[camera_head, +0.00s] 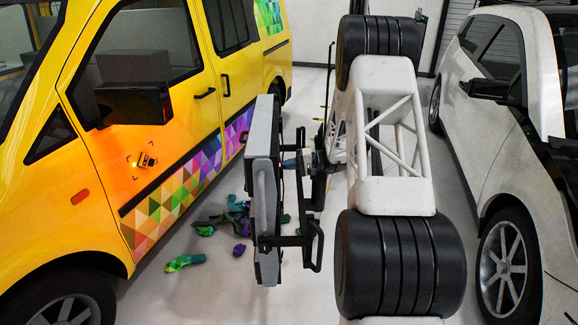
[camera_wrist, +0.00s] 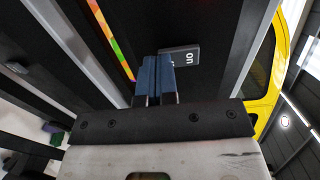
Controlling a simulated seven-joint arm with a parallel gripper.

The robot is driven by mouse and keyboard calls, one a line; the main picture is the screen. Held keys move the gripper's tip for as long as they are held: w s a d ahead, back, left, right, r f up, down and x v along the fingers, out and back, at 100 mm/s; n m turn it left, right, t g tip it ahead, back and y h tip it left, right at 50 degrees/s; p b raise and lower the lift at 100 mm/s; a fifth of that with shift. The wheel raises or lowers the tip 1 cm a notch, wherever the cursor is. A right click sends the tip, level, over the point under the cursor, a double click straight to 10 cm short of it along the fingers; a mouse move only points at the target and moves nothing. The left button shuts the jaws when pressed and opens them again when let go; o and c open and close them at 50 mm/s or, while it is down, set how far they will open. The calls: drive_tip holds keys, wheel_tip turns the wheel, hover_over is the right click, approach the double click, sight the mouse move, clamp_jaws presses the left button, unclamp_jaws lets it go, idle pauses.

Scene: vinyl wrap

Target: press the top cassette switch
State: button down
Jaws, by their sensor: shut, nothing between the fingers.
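The cassette (camera_head: 262,135) is a tall grey and black unit standing upright in the middle of the head view, with black handles on its right side. In the wrist view a small grey switch (camera_wrist: 190,57) with "on" lettering, shown upside down, sits on a black panel. My gripper (camera_wrist: 155,62) has blue fingers, shut together with nothing between them. The fingertips are at the left side of the switch and overlap its edge in the picture; I cannot tell whether they touch it. In the head view my gripper (camera_head: 291,163) is beside the cassette's right side, partly hidden.
A yellow van (camera_head: 75,215) with a coloured triangle pattern stands on the left. A white car (camera_head: 490,130) stands close on the right. Crumpled coloured wrap scraps (camera_head: 185,263) lie on the floor between the van and the cassette.

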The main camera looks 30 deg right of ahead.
drive_tip(key=shift+w+a+f+y, duration=0.1)
drive_tip(key=shift+a+y, duration=0.05)
drive_tip(key=shift+y, duration=0.15)
drive_tip(key=s+d+f, duration=0.2)
drive_tip(key=s+d, duration=0.4)
drive_tip(key=d, duration=0.6)
drive_tip(key=shift+d, duration=0.2)
drive_tip(key=shift+s, duration=0.1)
idle(0.5)
drive_tip(key=s+a+r+n+g+h, duration=0.1)
drive_tip(key=s+a+r+g+h, duration=0.1)
drive_tip(key=s+a+r, duration=0.6)
drive_tip(key=s+a+r+n+g+h, duration=0.1)
drive_tip(key=s+a+r+g+h, duration=0.2)
drive_tip(key=a, duration=0.9)
drive_tip(key=s+a+r+n+g+h, duration=0.1)
drive_tip(key=s+a+r+g, duration=0.1)
drive_tip(key=s+a+r, duration=0.5)
drive_tip(key=s+a+r+h, duration=0.1)
drive_tip(key=s+a+h, duration=0.2)
drive_tip(key=s, duration=0.6)
drive_tip(key=s+a+r+n+t+h, duration=0.1)
drive_tip(key=s+a+r+h, duration=0.1)
drive_tip(key=s+a, duration=0.4)
drive_tip(key=s+a+r+n+t+h, duration=0.1)
drive_tip(key=s+a+h, duration=0.3)
drive_tip(key=s, duration=0.9)
drive_tip(key=shift+s+a+r, duration=0.25)
drive_tip(key=shift+a+r, duration=0.1)
drive_tip(key=shift+a, duration=0.5)
